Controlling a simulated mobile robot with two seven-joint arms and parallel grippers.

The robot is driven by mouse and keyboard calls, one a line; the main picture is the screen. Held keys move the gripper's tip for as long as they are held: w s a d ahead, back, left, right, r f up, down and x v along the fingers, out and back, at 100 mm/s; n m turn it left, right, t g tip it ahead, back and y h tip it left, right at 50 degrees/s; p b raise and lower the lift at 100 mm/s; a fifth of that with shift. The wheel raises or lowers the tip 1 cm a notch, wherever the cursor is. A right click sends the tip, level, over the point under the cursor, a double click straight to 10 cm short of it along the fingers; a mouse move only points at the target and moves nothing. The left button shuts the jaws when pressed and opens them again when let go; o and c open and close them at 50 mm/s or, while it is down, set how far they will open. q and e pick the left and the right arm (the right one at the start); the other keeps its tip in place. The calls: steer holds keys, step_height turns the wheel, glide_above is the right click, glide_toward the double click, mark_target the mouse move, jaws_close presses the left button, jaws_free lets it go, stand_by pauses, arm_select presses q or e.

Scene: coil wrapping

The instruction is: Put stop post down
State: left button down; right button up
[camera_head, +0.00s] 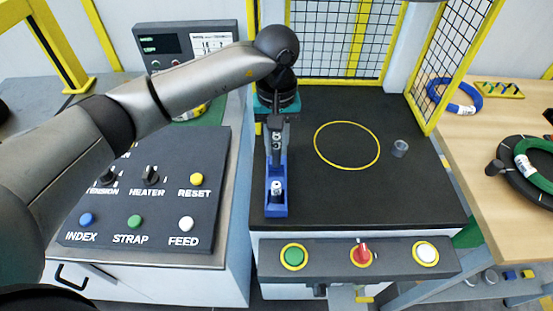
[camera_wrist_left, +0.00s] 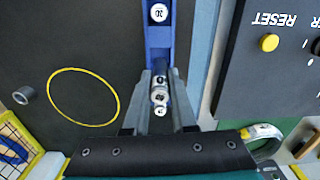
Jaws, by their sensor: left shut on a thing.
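My left gripper (camera_head: 276,142) points down over the blue rack (camera_head: 276,209) on the dark work table. In the left wrist view its two fingers (camera_wrist_left: 161,92) are shut on a dark post with a pale numbered top (camera_wrist_left: 160,96), which I take to be the stop post. It is at the rack, in line with its blue strip (camera_wrist_left: 159,38); whether its foot touches the rack is hidden. Another post, with a pale top marked 20 (camera_wrist_left: 159,13), stands at the rack's near end. My right gripper is in neither view.
A yellow ring outline (camera_head: 347,122) marks the table, with a small grey cylinder (camera_head: 400,148) right of it. A button panel (camera_head: 359,256) runs along the front edge. A control console (camera_head: 150,185) stands left. Coils lie on the wooden table (camera_head: 490,140) at right. Yellow-framed mesh fences stand behind.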

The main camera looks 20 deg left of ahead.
mark_target(276, 158)
arm_select(q)
steer(key=shift+f, duration=2.1)
steer(key=shift+f+b, duration=0.2)
steer(key=shift+b, duration=0.15)
steer(key=c, duration=0.7)
jaws_free()
steer(key=shift+c, duration=0.2)
steer(key=shift+r, duration=0.1)
step_height(276, 158, up, 12)
steer(key=shift+r+p, duration=0.1)
steer(key=shift+p, duration=0.4)
